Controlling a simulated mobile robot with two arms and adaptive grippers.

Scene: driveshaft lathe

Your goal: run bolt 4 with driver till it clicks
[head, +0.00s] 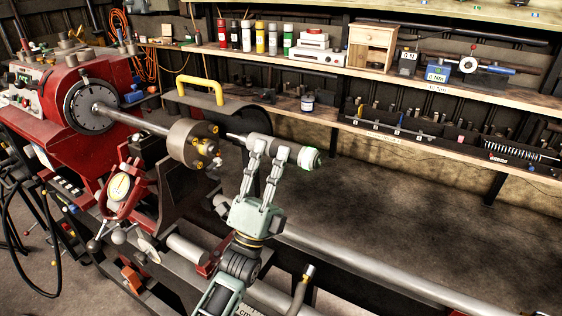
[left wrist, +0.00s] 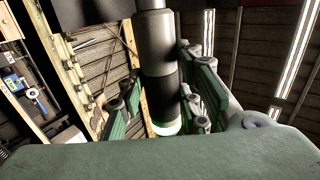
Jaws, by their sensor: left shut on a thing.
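My left gripper (head: 272,152) is shut on the driver (head: 306,158), a grey and black cylinder with a green ring at its right end. The driver lies roughly level, its thin tip pointing left at the flange (head: 186,140) on the driveshaft (head: 140,121). Several brass bolts (head: 197,163) sit in the flange face. The tip ends near the upper right of the flange; I cannot tell if it is seated on a bolt or which bolt is number 4. In the left wrist view the driver (left wrist: 160,75) stands between the gripper fingers. My right gripper is out of view.
The red lathe (head: 85,75) with its dial chuck stands left. A dial gauge (head: 122,186) is below the shaft. A yellow handle (head: 200,84) rises behind the flange. Shelves (head: 400,85) with cans and tools line the back. A long bar (head: 390,275) crosses the lower right.

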